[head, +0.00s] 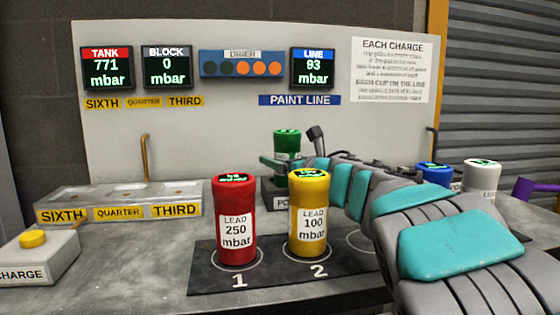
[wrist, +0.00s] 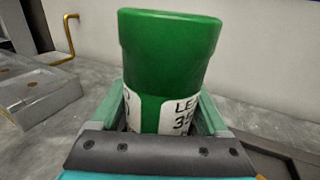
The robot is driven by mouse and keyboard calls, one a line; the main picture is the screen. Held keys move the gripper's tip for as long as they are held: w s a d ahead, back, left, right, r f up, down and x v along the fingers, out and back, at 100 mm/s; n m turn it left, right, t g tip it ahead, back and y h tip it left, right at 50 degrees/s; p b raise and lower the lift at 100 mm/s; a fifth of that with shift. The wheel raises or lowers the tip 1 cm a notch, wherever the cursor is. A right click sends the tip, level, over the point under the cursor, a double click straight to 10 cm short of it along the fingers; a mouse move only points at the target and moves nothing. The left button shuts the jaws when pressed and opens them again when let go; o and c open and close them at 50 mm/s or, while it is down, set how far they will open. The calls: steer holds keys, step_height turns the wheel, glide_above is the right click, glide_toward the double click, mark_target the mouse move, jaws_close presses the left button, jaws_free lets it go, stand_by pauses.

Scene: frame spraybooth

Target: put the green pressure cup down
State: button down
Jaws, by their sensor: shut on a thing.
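The green pressure cup (head: 287,146) is upright at the back of the bench, partly hidden by my arm in the head view. My gripper (head: 284,163) is shut around it. In the wrist view the green cup (wrist: 170,55) fills the middle, between the two teal jaws, with a partly covered white LEAD label. A dark block (head: 277,194) with a part-hidden label starting "PO" is below the cup. I cannot tell whether the cup's base touches it.
A red cup (head: 235,220) stands on spot 1 and a yellow cup (head: 309,215) on spot 2 of the dark mat (head: 275,275). An empty ring is right of yellow. Blue (head: 434,172) and white (head: 482,178) cups stand right. A three-bay rack (head: 120,202) and charge button (head: 33,239) are left.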

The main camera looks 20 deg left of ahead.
jaws_free()
steer(key=shift+r, duration=0.15)
steer(key=shift+s, duration=0.1)
steer(key=b+v, duration=0.1)
steer(key=v, duration=0.9)
steer(key=shift+s+d+b, duration=0.1)
steer(key=shift+d+b, duration=0.2)
steer(key=shift+d, duration=0.05)
steer(key=shift+s+d, duration=0.45)
stand_by(0.5)
